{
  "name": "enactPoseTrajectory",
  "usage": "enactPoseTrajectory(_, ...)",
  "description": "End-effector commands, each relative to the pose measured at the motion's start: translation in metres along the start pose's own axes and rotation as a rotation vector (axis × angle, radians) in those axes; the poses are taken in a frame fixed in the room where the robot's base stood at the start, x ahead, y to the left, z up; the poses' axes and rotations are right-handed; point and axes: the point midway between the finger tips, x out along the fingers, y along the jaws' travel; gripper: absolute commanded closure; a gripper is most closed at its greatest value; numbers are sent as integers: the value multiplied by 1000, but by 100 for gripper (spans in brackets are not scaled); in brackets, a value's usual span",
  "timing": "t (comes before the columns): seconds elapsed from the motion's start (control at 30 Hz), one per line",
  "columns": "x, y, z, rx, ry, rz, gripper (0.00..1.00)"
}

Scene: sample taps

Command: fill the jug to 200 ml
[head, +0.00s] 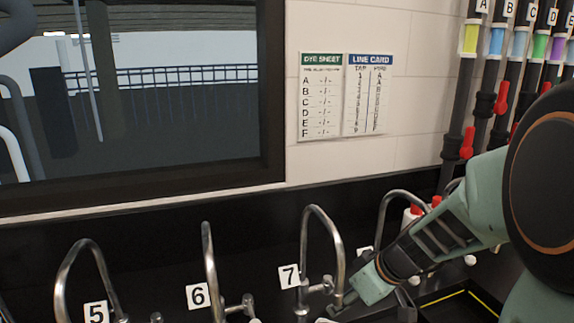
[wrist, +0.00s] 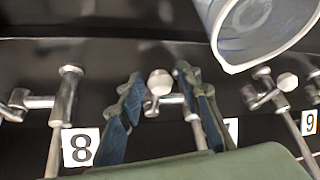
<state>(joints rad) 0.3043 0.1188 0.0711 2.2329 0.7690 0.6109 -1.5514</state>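My gripper (wrist: 160,78) is open, with its two dark blue fingers apart. The round knob of tap 7 (wrist: 160,83) shows between the fingertips; I cannot tell whether they touch it. In the head view my gripper (head: 347,298) is beside the valve of tap 7 (head: 322,287), under its curved spout.
Tap 5 (head: 72,265) and tap 6 (head: 210,270) stand left of tap 7. Tap 8 (wrist: 70,95) is beside it. A dye sheet (head: 320,97) and a line card (head: 367,95) hang on the wall. Lettered pipes with red valves (head: 467,142) are at the right.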

Motion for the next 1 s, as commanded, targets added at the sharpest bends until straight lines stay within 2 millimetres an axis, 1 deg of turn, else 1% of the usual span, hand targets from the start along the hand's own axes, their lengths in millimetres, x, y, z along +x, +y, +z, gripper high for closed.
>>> enactPoseTrajectory(0.03,3,0,0,-1,0,0,68)
enactPoseTrajectory(0.33,2,0,0,0,0,0,68)
enactPoseTrajectory(0.43,-3,0,-1,0,0,2,68)
enactPoseTrajectory(1.0,-70,0,-1,0,0,2,68)
